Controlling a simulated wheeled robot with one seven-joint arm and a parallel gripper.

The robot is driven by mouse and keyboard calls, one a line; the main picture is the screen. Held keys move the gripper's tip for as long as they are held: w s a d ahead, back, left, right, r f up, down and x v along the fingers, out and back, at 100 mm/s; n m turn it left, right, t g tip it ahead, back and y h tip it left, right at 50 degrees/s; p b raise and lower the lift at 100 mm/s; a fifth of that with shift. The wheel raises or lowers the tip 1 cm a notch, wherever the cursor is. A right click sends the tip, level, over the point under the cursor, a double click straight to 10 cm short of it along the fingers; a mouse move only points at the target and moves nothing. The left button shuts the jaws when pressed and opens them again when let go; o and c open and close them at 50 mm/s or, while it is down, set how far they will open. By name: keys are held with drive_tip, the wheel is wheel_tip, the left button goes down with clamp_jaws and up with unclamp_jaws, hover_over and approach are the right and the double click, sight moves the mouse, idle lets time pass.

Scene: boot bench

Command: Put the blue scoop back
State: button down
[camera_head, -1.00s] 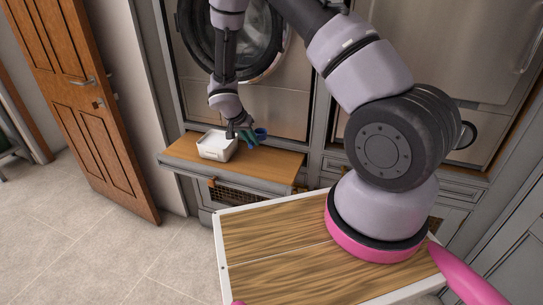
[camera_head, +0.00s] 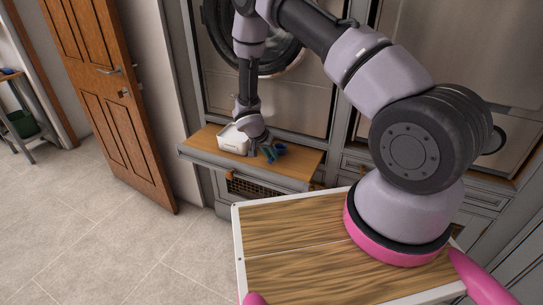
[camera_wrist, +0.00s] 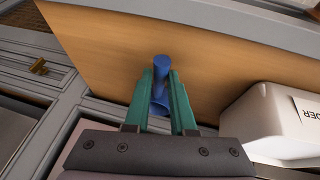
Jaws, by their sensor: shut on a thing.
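The blue scoop (camera_head: 280,147) is between the green fingers of my gripper (camera_head: 269,153), over the wooden bench top (camera_head: 302,167) and to the right of the white box. In the wrist view the scoop (camera_wrist: 162,64) shows between and beyond the fingertips of my gripper (camera_wrist: 161,88), which is shut on it. The scoop is low over the wood; I cannot tell whether it touches. The white box (camera_head: 232,140) stands on the left part of the bench top. In the wrist view the box (camera_wrist: 268,118) lies to the right, with lettering ending in "DER".
A wire basket (camera_head: 245,187) sits under the bench top. A round-doored machine (camera_head: 300,98) stands behind it. A wooden door (camera_head: 115,100) is at the left, with clear tiled floor (camera_head: 120,240) before it. The right part of the bench top is bare.

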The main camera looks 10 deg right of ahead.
drive_tip(key=c, duration=0.8)
unclamp_jaws()
drive_tip(key=shift+f, duration=0.1)
drive_tip(key=shift+o, duration=0.2)
drive_tip(key=shift+a+r, duration=0.15)
drive_tip(key=shift+r, duration=0.35)
drive_tip(key=v, duration=1.1)
drive_tip(key=shift+r, duration=0.2)
drive_tip(key=s+d+r+y, duration=0.1)
drive_tip(key=s+d+r, duration=0.15)
drive_tip(key=r, duration=0.65)
drive_tip(key=s+d+r, duration=0.1)
drive_tip(key=d+r, duration=0.3)
drive_tip(key=r, duration=0.4)
drive_tip(key=s+d+r+y, duration=0.1)
drive_tip(key=d+r, duration=0.2)
drive_tip(key=r, duration=0.6)
drive_tip(key=s+d+r+n+t+y, duration=0.2)
drive_tip(key=s+d+r+t+y, duration=0.1)
drive_tip(key=s+r, duration=1.4)
drive_tip(key=s+t+y, duration=0.1)
drive_tip(key=s, duration=0.3)
drive_tip(key=shift+s+d+n+y, duration=0.15)
drive_tip(key=shift+d+n+y, duration=0.1)
drive_tip(key=shift+n+y, duration=0.05)
